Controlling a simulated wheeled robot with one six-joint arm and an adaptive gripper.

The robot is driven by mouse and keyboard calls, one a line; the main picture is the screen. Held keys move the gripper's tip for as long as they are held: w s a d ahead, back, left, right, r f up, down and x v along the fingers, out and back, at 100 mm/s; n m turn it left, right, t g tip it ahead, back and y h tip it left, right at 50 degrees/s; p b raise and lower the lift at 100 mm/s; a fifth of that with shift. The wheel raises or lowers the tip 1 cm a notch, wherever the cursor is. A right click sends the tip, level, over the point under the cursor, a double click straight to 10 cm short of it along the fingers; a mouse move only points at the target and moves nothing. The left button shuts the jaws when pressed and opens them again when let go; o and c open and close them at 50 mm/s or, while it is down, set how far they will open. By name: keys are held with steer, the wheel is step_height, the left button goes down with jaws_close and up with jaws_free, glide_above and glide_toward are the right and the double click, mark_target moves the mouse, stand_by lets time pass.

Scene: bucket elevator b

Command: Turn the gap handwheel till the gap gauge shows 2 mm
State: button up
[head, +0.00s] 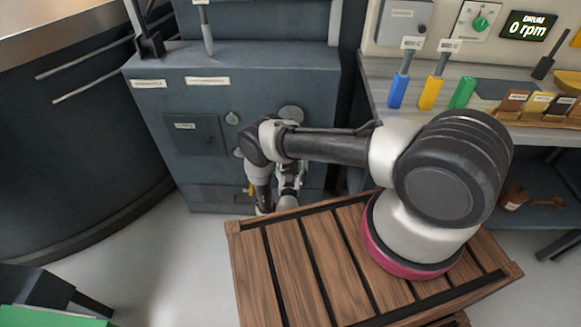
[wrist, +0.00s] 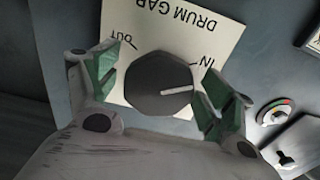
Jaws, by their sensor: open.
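The gap handwheel (wrist: 152,88) is a dark, many-sided knob with a white pointer line, in the middle of the wrist view. It sits on a pale plate (wrist: 205,30) reading DRUM GAP, OUT and IN, seen upside down. The white line points towards the IN side. My gripper (wrist: 158,80) is open, with one green-padded finger on each side of the knob; I cannot tell whether either touches it. In the head view my gripper (head: 288,185) is low at the cabinet front, and my arm hides the handwheel. I cannot make out a gap gauge reading.
The grey-blue cabinet (head: 262,65) stands ahead. A small dial with coloured marks (wrist: 275,112) and a grey plate (wrist: 298,145) lie right of the handwheel. A wooden slatted platform (head: 290,255) is in front. A bench (head: 385,75) with coloured-handled tools stands right.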

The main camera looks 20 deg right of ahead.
steer(key=c, duration=1)
steer(key=shift+c, duration=0.2)
